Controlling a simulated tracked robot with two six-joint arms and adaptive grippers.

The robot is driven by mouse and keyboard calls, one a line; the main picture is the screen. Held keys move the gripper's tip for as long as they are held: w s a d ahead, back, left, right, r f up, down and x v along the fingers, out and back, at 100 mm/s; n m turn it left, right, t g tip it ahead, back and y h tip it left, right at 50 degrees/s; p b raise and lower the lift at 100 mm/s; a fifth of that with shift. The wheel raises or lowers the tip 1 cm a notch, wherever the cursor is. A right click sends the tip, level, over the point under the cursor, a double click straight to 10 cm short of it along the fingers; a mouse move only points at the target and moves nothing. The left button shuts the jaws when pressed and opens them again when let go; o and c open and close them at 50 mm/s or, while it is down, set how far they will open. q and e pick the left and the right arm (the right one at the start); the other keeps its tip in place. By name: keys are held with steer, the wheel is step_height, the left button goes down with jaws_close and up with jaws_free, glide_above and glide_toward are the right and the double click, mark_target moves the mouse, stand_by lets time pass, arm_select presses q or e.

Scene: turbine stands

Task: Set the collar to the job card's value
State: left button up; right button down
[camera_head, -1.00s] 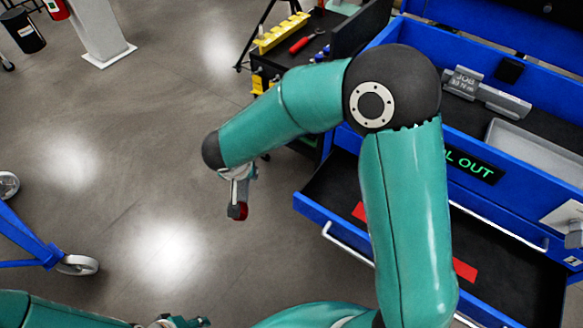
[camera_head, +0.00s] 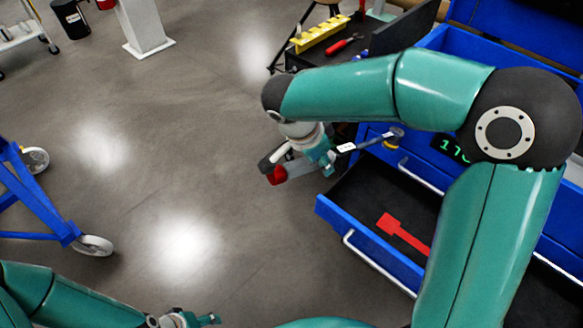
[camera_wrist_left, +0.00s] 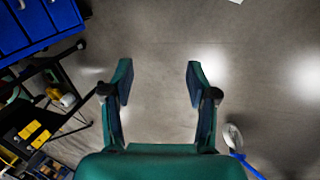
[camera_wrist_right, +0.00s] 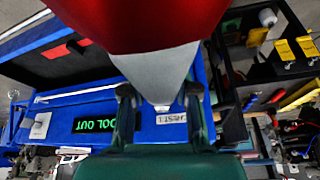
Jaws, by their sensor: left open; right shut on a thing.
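In the right wrist view the red end (camera_wrist_right: 140,22) and a grey tapered part (camera_wrist_right: 155,75) fill the near middle, in front of the fingers. I cannot make out the collar or its setting. The job card does not show now. My left gripper (camera_wrist_left: 158,85) is open and empty above the floor; it shows low in the head view (camera_head: 205,319).
The blue tool chest (camera_head: 442,42) stands at right with an open drawer (camera_head: 365,188) holding a red tool outline (camera_head: 403,232). Its green display (camera_wrist_right: 95,124) reads "OOL OUT" in the right wrist view. A yellow rack (camera_head: 322,34) stands behind.

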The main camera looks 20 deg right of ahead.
arm_select(q)
steer(key=n+t+h, duration=0.1)
steer(key=n+h, duration=1)
glide_toward(270, 177)
steer(key=d, duration=0.1)
steer(key=shift+x, duration=3.85)
steer(key=shift+f, duration=0.2)
